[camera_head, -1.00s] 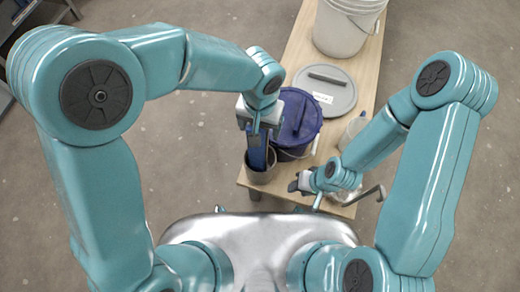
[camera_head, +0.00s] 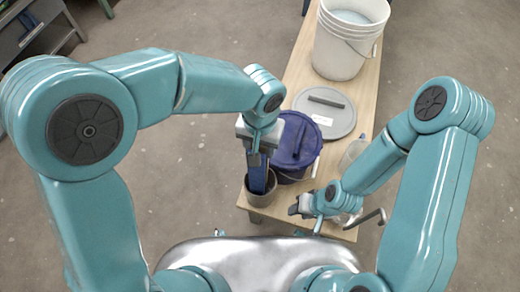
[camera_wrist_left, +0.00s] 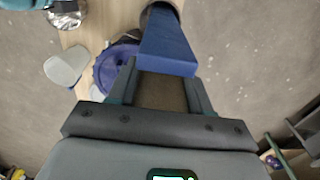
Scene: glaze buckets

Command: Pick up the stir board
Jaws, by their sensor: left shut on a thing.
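The stir board is a flat blue board (camera_head: 257,174), upright with its lower end inside a small grey-brown pot (camera_head: 262,199) at the near left corner of the bench. My left gripper (camera_head: 259,150) is above the pot and shut on the board's upper part. In the left wrist view the blue board (camera_wrist_left: 166,48) runs from between my left fingers (camera_wrist_left: 161,92) down to the pot, whose inside is mostly hidden. My right gripper (camera_head: 307,208) is at the bench's near right end, close to a metal hooked handle (camera_head: 368,217); its jaw gap is unclear.
A dark blue lidded bucket (camera_head: 296,140) stands just right of the pot. Behind it on the wooden bench (camera_head: 299,78) are a grey round lid (camera_head: 325,117) and a large white bucket (camera_head: 345,50). A clear container (camera_head: 353,152) is partly hidden by my right arm.

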